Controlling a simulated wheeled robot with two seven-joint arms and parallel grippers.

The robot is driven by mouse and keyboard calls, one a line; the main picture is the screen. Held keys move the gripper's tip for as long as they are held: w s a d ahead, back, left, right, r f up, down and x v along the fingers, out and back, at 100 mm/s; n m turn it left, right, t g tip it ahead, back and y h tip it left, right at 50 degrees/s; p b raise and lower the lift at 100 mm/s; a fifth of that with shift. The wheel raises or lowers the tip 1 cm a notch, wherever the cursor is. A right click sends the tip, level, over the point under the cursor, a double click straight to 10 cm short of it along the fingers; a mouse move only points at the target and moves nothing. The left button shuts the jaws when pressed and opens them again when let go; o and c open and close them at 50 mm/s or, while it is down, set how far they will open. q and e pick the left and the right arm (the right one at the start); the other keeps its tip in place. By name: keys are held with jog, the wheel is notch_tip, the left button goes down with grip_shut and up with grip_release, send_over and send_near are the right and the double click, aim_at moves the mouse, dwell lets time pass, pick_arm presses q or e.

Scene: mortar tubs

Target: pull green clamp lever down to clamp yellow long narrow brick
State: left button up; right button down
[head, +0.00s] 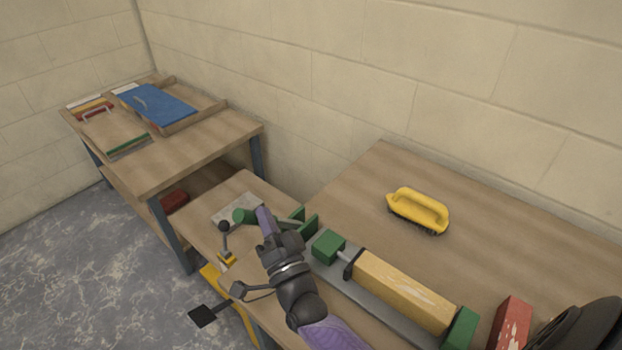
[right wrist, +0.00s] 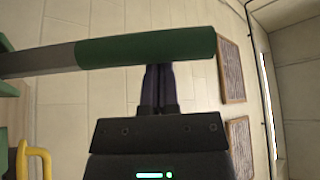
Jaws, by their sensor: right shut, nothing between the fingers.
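The yellow long narrow brick (head: 400,290) lies on a grey clamp rail on the right bench. A green end block (head: 460,328) is at its right end, and a dark plate (head: 352,263) with a green block (head: 328,246) at its left end. The green clamp lever (head: 243,215) sticks out left of the rail, its grip beside my right gripper (head: 264,218). In the right wrist view the green grip (right wrist: 145,48) runs across the fingertips of my right gripper (right wrist: 158,70). The fingers are shut and empty; contact with the grip is unclear. My left gripper is out of view.
A yellow-handled brush or float (head: 417,208) lies behind the rail. A red block (head: 510,325) and a black rounded object (head: 590,325) are at bottom right. Another bench (head: 150,165) with a blue flat item (head: 158,105) stands at left. The right bench's back is mostly clear.

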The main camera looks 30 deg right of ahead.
pick_arm(q)
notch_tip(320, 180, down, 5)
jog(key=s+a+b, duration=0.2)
jog(key=b, duration=0.2)
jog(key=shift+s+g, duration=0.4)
pick_arm(e)
jog(key=s+a+f+n+t+y, duration=0.1)
jog(key=a+f+n+y, duration=0.1)
jog(key=a+f+n, duration=0.2)
jog(key=shift+s+f+n+y, duration=0.3)
jog(key=shift+f+y, duration=0.1)
jog(key=shift+f, duration=0.25)
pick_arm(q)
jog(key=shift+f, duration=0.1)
pick_arm(e)
jog(key=shift+a, duration=0.1)
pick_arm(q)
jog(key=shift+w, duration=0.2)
